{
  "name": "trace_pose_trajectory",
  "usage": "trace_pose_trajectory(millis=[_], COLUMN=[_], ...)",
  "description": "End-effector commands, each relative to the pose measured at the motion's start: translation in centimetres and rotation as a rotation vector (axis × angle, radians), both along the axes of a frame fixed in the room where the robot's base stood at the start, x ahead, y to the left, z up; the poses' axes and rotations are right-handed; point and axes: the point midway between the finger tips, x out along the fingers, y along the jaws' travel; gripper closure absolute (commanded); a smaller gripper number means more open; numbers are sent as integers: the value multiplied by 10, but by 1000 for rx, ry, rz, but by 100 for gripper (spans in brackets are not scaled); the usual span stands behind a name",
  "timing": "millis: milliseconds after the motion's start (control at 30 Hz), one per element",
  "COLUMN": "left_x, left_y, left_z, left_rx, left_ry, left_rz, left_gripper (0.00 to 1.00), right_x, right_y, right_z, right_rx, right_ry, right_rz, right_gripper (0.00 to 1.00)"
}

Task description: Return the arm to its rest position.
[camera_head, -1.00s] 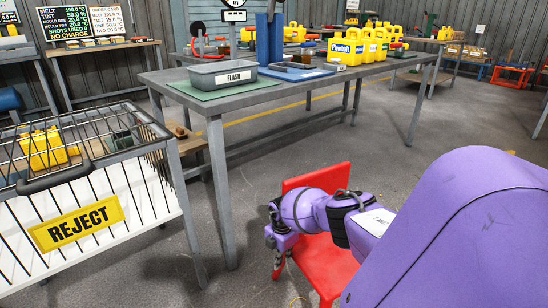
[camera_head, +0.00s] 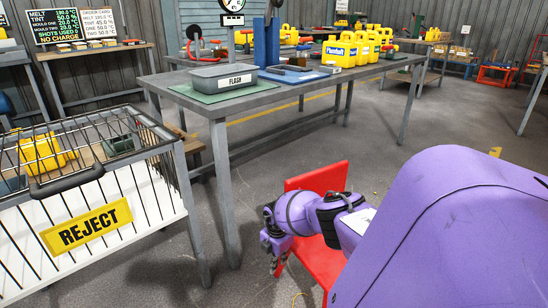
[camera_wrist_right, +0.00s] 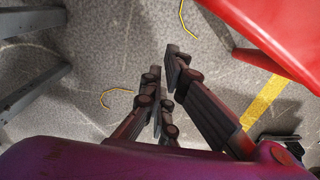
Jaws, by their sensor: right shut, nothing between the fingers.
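My right arm, purple, comes in from the lower right of the head view. My right gripper (camera_head: 272,250) hangs low at its end, beside the red chair (camera_head: 318,180) and in front of the grey table. In the right wrist view the dark fingers of the gripper (camera_wrist_right: 163,80) are together with nothing between them, above the concrete floor. Part of the red chair (camera_wrist_right: 280,35) shows at the upper right there. My left gripper does not show.
A grey table (camera_head: 290,98) holds a FLASH tray (camera_head: 228,76) and yellow jerry cans (camera_head: 340,53). A REJECT cage (camera_head: 157,133) with a yellow can (camera_head: 40,152) stands at left. Floor (camera_head: 410,135) beyond the chair is clear.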

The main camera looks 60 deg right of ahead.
Motion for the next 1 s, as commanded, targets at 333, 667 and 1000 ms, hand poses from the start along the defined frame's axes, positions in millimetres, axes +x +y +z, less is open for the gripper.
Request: trace_pose_trajectory(millis=[333, 667, 1000], left_x=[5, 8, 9], left_y=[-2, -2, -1], left_z=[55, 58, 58], left_rx=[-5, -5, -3], left_ry=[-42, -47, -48], left_rz=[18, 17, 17], left_gripper=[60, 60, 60], right_x=[2, 1, 92], right_y=[-1, 0, 66], right_z=[91, 99, 108], right_rx=[-1, 0, 72], right_ry=[-6, -1, -330], right_rz=[2, 2, 288], right_gripper=[100, 100, 100])
